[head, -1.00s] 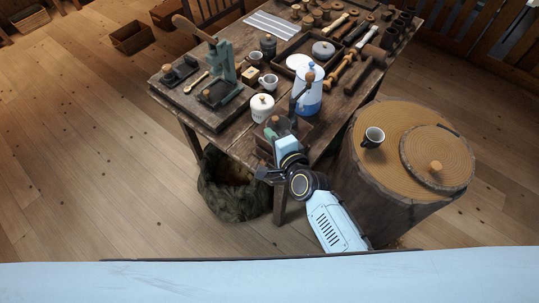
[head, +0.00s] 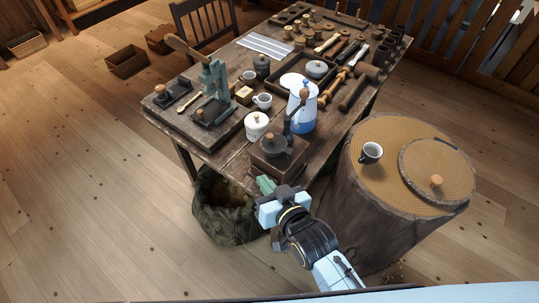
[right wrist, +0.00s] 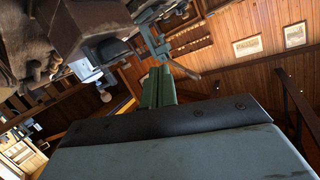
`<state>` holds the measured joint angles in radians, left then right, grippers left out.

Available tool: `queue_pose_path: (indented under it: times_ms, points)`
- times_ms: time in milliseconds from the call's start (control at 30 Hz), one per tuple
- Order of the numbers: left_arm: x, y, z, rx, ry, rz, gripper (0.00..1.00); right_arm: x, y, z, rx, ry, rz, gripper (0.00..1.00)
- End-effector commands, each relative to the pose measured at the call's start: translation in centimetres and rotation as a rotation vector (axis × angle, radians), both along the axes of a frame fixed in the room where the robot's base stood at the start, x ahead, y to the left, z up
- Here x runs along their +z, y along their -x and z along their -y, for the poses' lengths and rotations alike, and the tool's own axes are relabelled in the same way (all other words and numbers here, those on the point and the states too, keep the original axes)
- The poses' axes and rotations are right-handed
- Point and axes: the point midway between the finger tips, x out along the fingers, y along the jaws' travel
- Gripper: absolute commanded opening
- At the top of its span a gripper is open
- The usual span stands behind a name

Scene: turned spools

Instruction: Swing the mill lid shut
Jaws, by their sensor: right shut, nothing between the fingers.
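The mill (head: 277,168) is a dark wooden box with a dark metal top, standing at the near corner of the table. Its crank rises to a brown wooden knob (head: 304,94). The lid is too small and dark in the head view for me to tell how far it is open. My right gripper (head: 266,185) is shut and empty, just in front of the mill's near side and below its top. In the right wrist view its greenish fingers (right wrist: 159,88) are together with nothing between them. My left gripper is not in view.
A barrel-like stump (head: 365,195) with a mug (head: 371,153) is to the right. A sack (head: 222,215) stands on the floor below.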

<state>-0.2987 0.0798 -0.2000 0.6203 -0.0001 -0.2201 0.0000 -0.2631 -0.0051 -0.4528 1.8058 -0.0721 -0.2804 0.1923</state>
Motion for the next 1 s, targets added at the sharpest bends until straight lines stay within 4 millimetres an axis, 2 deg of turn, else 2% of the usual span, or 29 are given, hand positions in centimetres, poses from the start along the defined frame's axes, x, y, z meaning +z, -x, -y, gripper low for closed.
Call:
queue_pose_path:
  times_ms: [33,200,300,400,500,667,1000]
  points:
    - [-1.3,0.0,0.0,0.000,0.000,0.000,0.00,-0.7,0.0,0.4,0.052,0.195,0.095,0.00]
    - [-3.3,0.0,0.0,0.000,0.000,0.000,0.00,-0.6,-0.1,1.8,0.187,0.850,0.405,0.00]
    - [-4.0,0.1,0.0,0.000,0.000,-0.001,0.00,-0.2,-0.1,2.5,0.228,1.137,0.536,0.00]
    - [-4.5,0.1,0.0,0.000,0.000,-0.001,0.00,0.3,-0.1,2.9,0.249,1.329,0.621,0.00]
    - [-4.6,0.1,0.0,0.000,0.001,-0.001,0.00,0.7,-0.1,3.1,0.256,1.425,0.660,0.00]
    - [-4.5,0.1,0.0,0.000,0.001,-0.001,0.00,0.7,-1.3,2.8,0.256,1.452,0.672,0.00]
    - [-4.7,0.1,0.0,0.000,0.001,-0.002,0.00,-0.5,-7.8,0.7,0.256,1.447,0.671,0.00]
